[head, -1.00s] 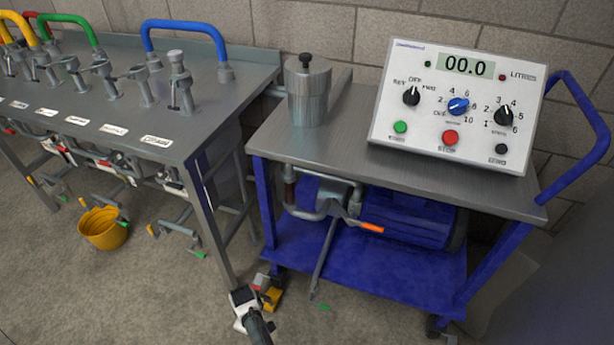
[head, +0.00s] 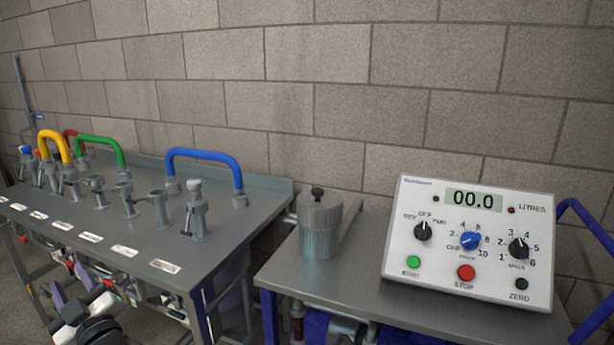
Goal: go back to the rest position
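My gripper (head: 78,312) shows at the lower left of the head view, in front of the bench with the pipe valves. It is white and black and partly cut off by the lower picture edge. I cannot make out whether its fingers are apart or together, and no held object is visible. The grey metal bench (head: 225,215) carries several valve stubs and blue (head: 205,158), green (head: 100,142) and yellow (head: 55,147) bent hoses. The gripper appears in front of the bench's near edge; whether it touches anything is unclear.
A trolley top (head: 345,285) at right carries a metal canister (head: 320,228) and a white control box (head: 403,250) reading 00.0. The trolley's blue handle (head: 590,228) rises at far right. A block wall (head: 320,90) closes the back. Pipework fills the space under the bench.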

